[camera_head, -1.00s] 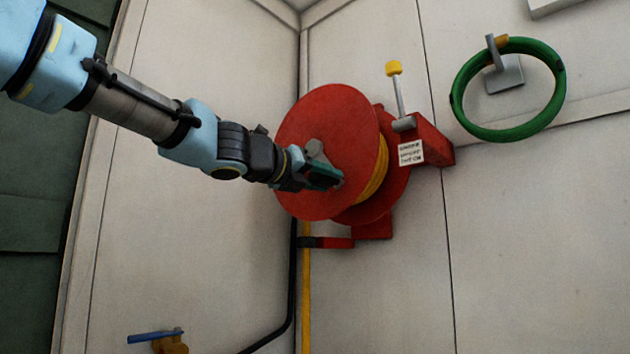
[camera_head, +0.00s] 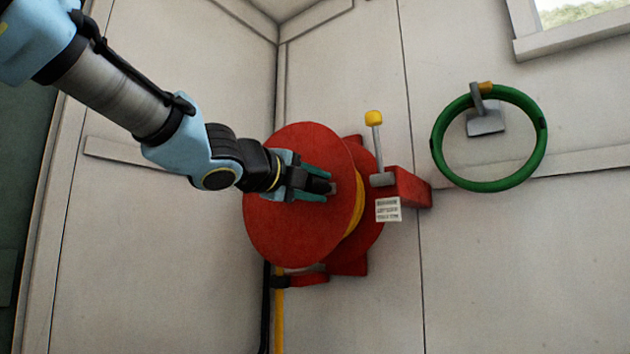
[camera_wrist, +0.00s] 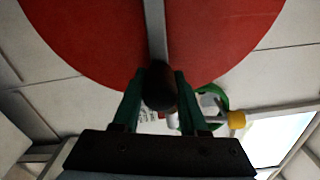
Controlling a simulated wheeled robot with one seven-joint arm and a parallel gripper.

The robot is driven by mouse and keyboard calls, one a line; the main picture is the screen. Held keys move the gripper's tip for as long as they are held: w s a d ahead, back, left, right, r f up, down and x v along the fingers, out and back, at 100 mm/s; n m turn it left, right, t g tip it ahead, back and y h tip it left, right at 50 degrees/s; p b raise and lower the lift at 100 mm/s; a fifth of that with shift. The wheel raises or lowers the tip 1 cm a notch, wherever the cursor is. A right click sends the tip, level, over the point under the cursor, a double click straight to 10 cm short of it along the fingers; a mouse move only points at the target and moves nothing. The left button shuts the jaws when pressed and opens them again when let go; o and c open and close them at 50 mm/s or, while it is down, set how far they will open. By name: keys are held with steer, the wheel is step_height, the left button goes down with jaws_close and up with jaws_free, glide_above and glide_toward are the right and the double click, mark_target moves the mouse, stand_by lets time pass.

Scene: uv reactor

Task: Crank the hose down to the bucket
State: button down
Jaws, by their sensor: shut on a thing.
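The red hose reel (camera_head: 285,235) is mounted at the wall corner, with yellow hose (camera_head: 357,200) wound between its discs. A yellow length (camera_head: 279,325) hangs straight down below the reel. My gripper (camera_head: 322,186) is in front of the near disc, its green fingers shut on the dark crank handle (camera_wrist: 159,85). In the wrist view the grey crank arm (camera_wrist: 155,30) runs from the handle across the red disc. In the head view the gripper hides most of the crank. The bucket is in neither view.
A lever with a yellow knob (camera_head: 373,118) stands on a red bracket (camera_head: 410,187) right of the reel, above a white label (camera_head: 388,209). A green hose ring (camera_head: 440,150) hangs on a wall hook farther right. A window (camera_head: 580,12) is at top right.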

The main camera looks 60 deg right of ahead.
steer(key=shift+r+n+p, duration=0.5)
steer(key=shift+r+p, duration=0.15)
steer(key=shift+r, duration=0.1)
steer(key=shift+c, duration=2.2)
jaws_free()
steer(key=shift+a+f, duration=0.1)
steer(key=shift+a, duration=0.05)
steer(key=a, duration=1)
steer(key=shift+w+a+b, duration=0.3)
steer(key=shift+w+b, duration=0.05)
